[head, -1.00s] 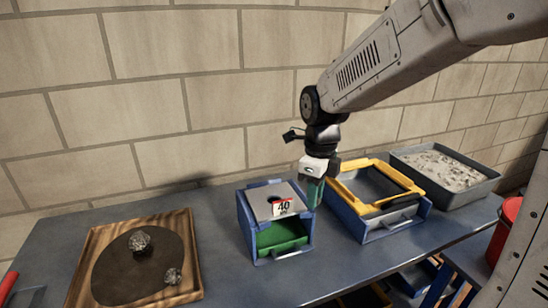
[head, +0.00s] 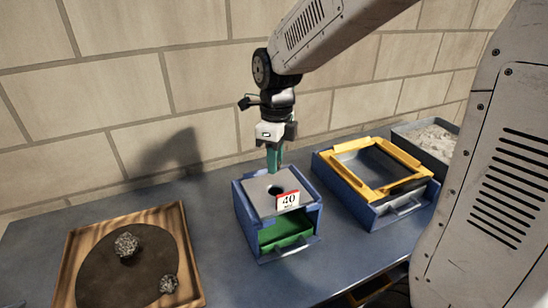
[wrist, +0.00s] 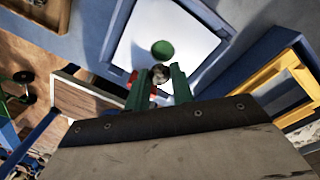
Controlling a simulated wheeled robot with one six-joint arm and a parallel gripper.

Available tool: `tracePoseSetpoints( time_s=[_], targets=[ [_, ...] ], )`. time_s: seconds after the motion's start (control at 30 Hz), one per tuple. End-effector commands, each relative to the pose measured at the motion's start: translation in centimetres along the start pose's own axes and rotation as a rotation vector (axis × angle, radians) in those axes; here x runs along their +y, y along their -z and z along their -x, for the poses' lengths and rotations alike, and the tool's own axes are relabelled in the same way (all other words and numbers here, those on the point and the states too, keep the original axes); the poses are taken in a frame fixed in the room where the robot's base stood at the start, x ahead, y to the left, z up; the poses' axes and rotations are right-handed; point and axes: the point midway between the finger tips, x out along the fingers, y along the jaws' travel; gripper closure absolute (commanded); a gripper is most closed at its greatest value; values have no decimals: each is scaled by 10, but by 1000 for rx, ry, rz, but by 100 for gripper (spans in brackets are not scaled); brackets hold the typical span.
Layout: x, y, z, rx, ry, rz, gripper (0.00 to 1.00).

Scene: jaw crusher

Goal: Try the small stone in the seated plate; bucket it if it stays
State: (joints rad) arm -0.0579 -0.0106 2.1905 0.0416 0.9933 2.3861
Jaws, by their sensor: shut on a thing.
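A grey plate (head: 260,203) with a round hole lies seated on top of a blue box (head: 245,232), with a small "40" sign at its front corner. The plate also shows in the wrist view (wrist: 190,40), where green shows through its hole. My gripper (head: 274,170) points down over the back part of the plate. In the wrist view its green fingers (wrist: 160,80) are shut on a small stone (wrist: 160,73), which appears just beside the hole in that view. The stone is hidden in the head view. I cannot tell its exact height above the plate.
A green drawer (head: 285,233) sits in the box's open front. At left, a wooden tray (head: 190,270) holds two rough stones (head: 126,245) on a dark mat. At right stand a blue box with a yellow frame (head: 372,188) and a grey tub of pale rubble (head: 432,140).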

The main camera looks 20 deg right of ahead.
Motion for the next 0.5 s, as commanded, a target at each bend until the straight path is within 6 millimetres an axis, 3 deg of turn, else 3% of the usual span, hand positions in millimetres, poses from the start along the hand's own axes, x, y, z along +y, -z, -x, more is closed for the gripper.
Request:
tracePoseSetpoints(
  time_s=[0.5],
  targets=[
    [-2,1,-35,2,-5,-1,98]
  ],
)
